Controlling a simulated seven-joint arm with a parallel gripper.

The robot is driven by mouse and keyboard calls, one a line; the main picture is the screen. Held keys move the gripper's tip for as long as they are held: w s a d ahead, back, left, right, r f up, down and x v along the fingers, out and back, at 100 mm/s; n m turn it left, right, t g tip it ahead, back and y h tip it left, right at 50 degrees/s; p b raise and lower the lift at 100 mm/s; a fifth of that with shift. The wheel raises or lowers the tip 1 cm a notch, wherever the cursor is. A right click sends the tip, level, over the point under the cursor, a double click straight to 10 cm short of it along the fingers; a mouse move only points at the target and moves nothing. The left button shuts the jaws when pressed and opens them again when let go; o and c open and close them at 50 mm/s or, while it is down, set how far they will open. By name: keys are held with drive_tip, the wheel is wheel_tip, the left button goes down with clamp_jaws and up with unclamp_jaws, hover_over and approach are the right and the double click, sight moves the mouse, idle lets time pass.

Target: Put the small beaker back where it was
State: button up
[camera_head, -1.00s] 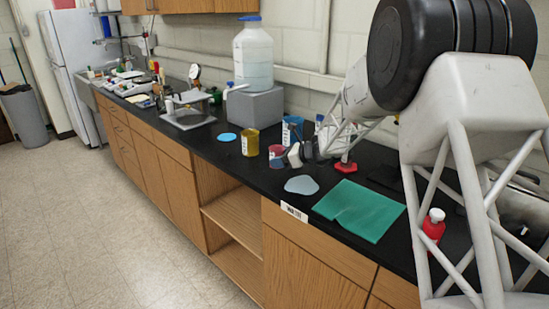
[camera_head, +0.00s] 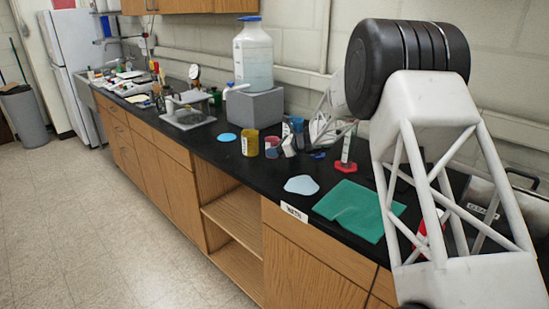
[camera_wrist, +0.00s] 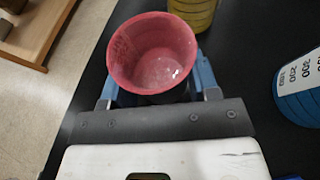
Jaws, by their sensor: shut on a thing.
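The small beaker (camera_wrist: 152,55) is pink-red and open at the top. In the wrist view it sits between my gripper's blue-padded fingers (camera_wrist: 155,88), upright or nearly so, and looks empty. In the head view the small beaker (camera_head: 271,151) shows beside the yellow beaker, with my gripper (camera_head: 286,146) at its right. My gripper is shut on it. I cannot tell whether its base touches the counter. The yellow beaker (camera_head: 250,145) stands just left of it, and also shows in the wrist view (camera_wrist: 193,12). A larger blue beaker (camera_wrist: 302,92) stands to the right.
The black counter (camera_head: 255,174) is clear in front of the beakers. A pale blue flat patch (camera_head: 301,185) and a green cloth (camera_head: 358,210) lie near the front edge. A cylinder on a red base (camera_head: 346,155) stands right of my gripper. A grey block (camera_head: 252,112) carries a large jug.

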drive_tip(key=shift+f, duration=1.75)
drive_tip(key=shift+f, duration=0.1)
drive_tip(key=o, duration=1)
drive_tip(key=shift+d, duration=0.1)
drive_tip(key=v, duration=1.2)
drive_tip(key=shift+s, duration=0.1)
